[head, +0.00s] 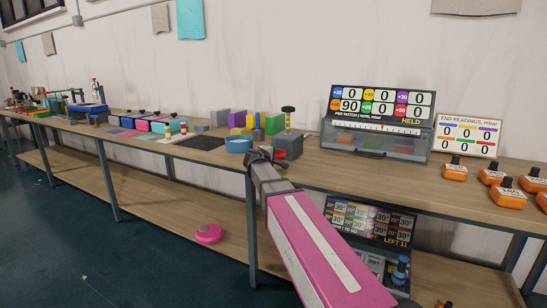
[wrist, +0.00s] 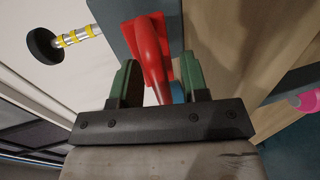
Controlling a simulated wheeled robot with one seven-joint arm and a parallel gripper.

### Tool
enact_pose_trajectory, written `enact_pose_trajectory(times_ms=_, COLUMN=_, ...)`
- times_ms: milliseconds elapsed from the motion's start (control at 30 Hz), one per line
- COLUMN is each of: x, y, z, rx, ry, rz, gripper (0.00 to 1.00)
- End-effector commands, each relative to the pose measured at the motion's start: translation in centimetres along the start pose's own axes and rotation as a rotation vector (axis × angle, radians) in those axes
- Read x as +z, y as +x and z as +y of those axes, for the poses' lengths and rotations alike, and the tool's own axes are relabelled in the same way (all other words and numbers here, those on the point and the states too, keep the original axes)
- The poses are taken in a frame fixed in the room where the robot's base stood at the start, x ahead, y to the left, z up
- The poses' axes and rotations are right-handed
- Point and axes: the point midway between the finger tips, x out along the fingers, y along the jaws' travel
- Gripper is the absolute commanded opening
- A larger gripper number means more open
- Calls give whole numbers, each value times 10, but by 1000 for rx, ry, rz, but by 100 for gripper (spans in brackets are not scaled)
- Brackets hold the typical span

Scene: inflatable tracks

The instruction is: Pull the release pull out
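The release pull seems to be the red handle (wrist: 150,55) on a red plate on the face of a blue-grey box (wrist: 108,22). In the head view this grey box (head: 294,143) stands at the bench's front edge, with a patch of red (head: 280,154) on its front. My gripper (wrist: 160,78) is open, its two green-and-black fingers on either side of the red handle. The handle's near end lies between the fingers, with a gap on the right; contact on the left cannot be told. In the head view my gripper (head: 262,155) is just left of the box.
A blue ring-shaped dish (head: 238,145) sits to the left. Behind right is a case with a scoreboard (head: 381,105) reading HELD. Orange weights (head: 454,172) stand at the right. A pink disc (head: 209,233) lies on the lower shelf.

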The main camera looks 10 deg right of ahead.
Motion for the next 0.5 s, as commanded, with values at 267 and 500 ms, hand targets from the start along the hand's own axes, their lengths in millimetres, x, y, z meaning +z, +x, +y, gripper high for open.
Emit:
enact_pose_trajectory(times_ms=267, x=1, y=-17, z=0, rx=1, ry=0, rz=2, gripper=41)
enact_pose_trajectory(times_ms=500, x=2, y=-62, z=-1, rx=1, ry=0, rz=2, gripper=41)
